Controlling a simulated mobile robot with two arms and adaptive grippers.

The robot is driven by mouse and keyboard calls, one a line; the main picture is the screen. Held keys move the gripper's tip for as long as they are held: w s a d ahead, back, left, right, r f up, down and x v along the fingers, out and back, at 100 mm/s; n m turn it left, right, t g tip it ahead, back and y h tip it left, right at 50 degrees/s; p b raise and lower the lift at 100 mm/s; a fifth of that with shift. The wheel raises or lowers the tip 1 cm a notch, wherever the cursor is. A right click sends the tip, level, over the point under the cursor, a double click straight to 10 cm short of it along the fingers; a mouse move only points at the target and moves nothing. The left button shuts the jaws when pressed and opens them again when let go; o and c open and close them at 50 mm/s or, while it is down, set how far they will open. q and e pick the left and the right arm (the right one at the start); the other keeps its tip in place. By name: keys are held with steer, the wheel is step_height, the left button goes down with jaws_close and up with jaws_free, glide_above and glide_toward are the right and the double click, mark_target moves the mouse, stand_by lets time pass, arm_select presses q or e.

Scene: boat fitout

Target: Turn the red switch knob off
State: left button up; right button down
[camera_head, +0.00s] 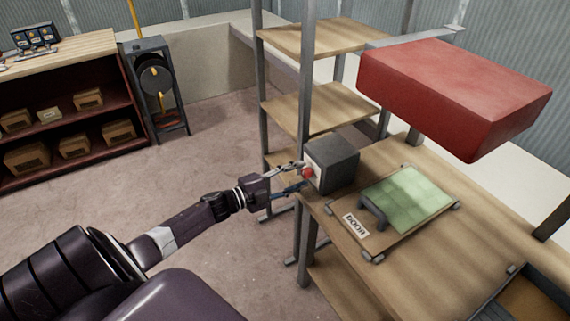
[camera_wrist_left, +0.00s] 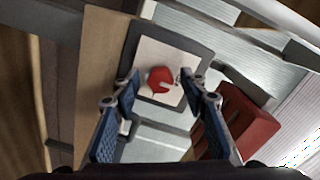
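The red switch knob (camera_head: 308,172) sits on the pale front plate of a dark grey box (camera_head: 338,163) at the near left corner of the wooden bench. In the left wrist view the round red knob (camera_wrist_left: 160,80) shows in the middle of the white plate (camera_wrist_left: 150,54), with a light mark on its lower right. My left gripper (camera_head: 291,178) is at the knob, its fingers spread to either side. In the left wrist view the blue-padded fingers (camera_wrist_left: 158,88) are apart with the knob between them. I cannot tell whether they touch it. My right gripper is not in view.
A large red block (camera_head: 450,90) stands above the bench. Wooden shelves (camera_head: 300,105) on metal posts rise behind the box.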

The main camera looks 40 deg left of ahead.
arm_select(q)
steer(key=v, duration=1.1)
steer(key=shift+s, duration=0.3)
steer(key=shift+a, duration=0.1)
steer(key=s+f+n+g+y, duration=0.35)
steer(key=s+f+n, duration=0.2)
steer(key=f, duration=0.95)
steer(key=s+f+n+g+y, duration=0.2)
steer(key=s+f+n+y, duration=0.4)
steer(key=f, duration=1)
steer(key=s+d+f+n+g+h, duration=0.1)
steer(key=s+d+f+g, duration=0.2)
steer(key=s+d+f, duration=0.3)
steer(key=s+d+f+n+g, duration=0.1)
steer(key=s+d+f+g, duration=0.2)
steer(key=s, duration=1)
steer(key=s+d+f+n+g+h, duration=0.1)
steer(key=s+d+f+n+g, duration=0.1)
steer(key=s+d+f, duration=0.7)
steer(key=shift+s+d+f+g+h, duration=0.3)
steer(key=shift+s+d+g+h, duration=0.05)
steer(key=shift+s+d+g, duration=0.4)
